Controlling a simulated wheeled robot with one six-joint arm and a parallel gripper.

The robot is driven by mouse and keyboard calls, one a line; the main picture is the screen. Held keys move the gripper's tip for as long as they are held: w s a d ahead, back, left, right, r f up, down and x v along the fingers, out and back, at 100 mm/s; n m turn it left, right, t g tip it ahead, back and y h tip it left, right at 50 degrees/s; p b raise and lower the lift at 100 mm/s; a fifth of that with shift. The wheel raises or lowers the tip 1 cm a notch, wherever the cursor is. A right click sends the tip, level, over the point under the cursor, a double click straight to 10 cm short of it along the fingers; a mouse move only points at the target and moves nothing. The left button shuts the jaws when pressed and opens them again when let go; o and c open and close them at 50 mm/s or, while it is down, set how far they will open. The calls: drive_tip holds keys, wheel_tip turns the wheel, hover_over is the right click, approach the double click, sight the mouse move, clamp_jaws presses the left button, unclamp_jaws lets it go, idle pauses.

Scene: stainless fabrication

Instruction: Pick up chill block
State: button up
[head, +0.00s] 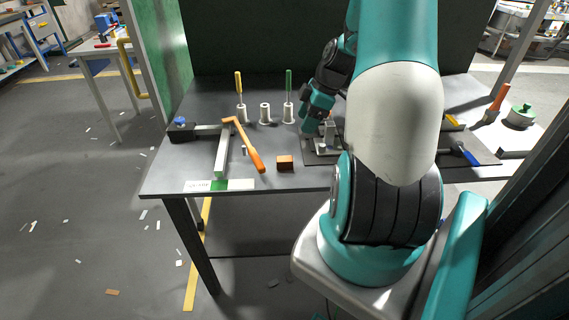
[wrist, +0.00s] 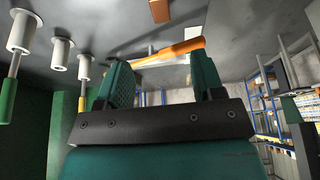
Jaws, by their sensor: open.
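The chill block appears to be the small copper-brown block (head: 285,162) lying on the dark grey table near its front edge. It also shows at the top edge of the wrist view (wrist: 160,10), partly cut off. My gripper (wrist: 160,62) is open, with its two teal fingers apart and nothing seen between them. In the head view my gripper (head: 310,126) is over the table, behind and to the right of the block and apart from it. Its fingers are too small there to make out clearly.
White holders stand at the back, two with screwdriver-like tools (head: 240,92) (head: 288,90). A dark mat (head: 317,158) with a metal fixture (head: 329,132) lies right of the block.

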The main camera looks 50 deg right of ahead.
drive_tip(key=p, duration=0.2)
approach(285, 158)
drive_tip(key=x, duration=0.5)
drive_tip(key=shift+s+a+f, duration=0.1)
drive_tip(key=shift+a, duration=0.05)
drive_tip(key=shift+p+x, duration=1.1)
drive_tip(key=shift+x, duration=1.55)
clamp_jaws()
